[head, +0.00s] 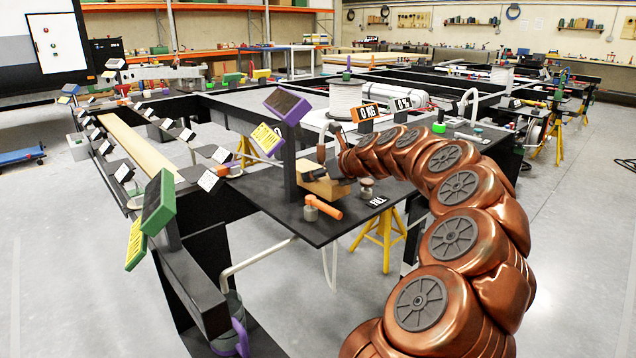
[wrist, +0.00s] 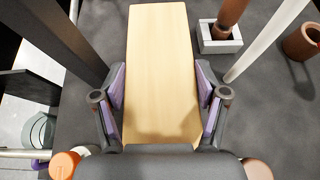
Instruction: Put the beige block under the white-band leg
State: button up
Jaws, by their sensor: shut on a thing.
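The beige block (wrist: 160,40) is a long, pale wooden piece between the two fingers of my gripper (wrist: 160,92) in the wrist view. The purple-lined finger pads press on its left and right sides. In the head view the block (head: 324,188) is small and partly hidden, at the end of my copper arm over a dark plate (head: 275,205). A brown post (wrist: 231,14) stands in a pale square socket (wrist: 219,37), right of the block and apart from it. I cannot pick out a leg with a white band in either view.
An orange-handled tool (head: 323,207) lies on the plate near my gripper. A dark upright post (head: 290,165) stands just left of it. A slanted pale bar (wrist: 268,38) and a brown cylinder (wrist: 302,42) are at right in the wrist view. Yellow stands (head: 384,240) are below the frame.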

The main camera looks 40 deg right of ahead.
jog(key=shift+f, duration=0.9)
jog(key=shift+f, duration=0.15)
jog(key=o, duration=1.4)
